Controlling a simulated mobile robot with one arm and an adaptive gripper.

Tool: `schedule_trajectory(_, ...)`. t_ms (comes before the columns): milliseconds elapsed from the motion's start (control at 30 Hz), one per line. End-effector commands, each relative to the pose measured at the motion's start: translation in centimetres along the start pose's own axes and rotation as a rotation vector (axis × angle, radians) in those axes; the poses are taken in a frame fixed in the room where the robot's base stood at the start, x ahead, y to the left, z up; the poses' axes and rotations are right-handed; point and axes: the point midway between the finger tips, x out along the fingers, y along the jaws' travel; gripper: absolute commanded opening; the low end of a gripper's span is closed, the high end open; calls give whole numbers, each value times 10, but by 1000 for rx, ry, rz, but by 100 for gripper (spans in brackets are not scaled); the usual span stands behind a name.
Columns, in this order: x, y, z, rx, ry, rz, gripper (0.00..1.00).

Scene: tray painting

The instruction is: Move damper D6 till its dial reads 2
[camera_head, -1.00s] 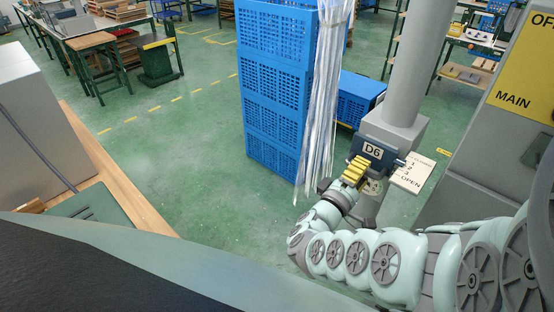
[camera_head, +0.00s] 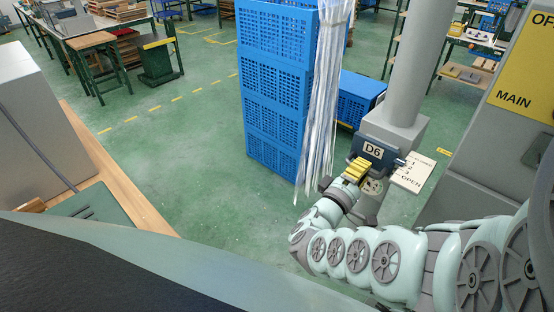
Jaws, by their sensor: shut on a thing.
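Damper D6 is a grey box on a vertical duct, with a dark plate (camera_head: 373,149) labelled D6 on its front. A yellow ribbed handle (camera_head: 356,169) stands in front of the box, just below and left of the label. My gripper (camera_head: 353,174) is at the yellow handle and shut on it; its fingertips are mostly hidden by the handle and wrist. A small round dial (camera_head: 373,187) shows beside the gripper, partly hidden, and its reading is too small to tell. A pale sign (camera_head: 413,172) with 1, 2, 3 and OPEN stands at the right.
A tall stack of blue crates (camera_head: 272,85) stands left of the damper, with clear plastic strips (camera_head: 325,95) hanging beside it. A grey cabinet (camera_head: 490,130) with a yellow OFF/MAIN sign (camera_head: 529,68) stands right. Green floor (camera_head: 190,150) is free at the left.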

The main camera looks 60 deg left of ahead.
Motion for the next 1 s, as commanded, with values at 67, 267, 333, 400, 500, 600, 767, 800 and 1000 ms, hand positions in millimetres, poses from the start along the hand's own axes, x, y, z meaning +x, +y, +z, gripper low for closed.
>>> schedule_trajectory(67,0,0,0,0,-1,0,0)
schedule_trajectory(267,0,0,1,0,-2,0,0)
schedule_trajectory(333,0,0,1,-1,-2,0,0)
schedule_trajectory(400,-2,1,1,0,-4,1,0)
schedule_trajectory(500,-5,3,1,1,-5,2,0)
schedule_trajectory(600,-9,2,1,-2,-2,0,0)
schedule_trajectory(767,-9,3,2,-1,-4,4,0)
schedule_trajectory(800,-9,3,2,-1,-4,4,0)
schedule_trajectory(1000,-9,3,2,-1,-4,5,22)
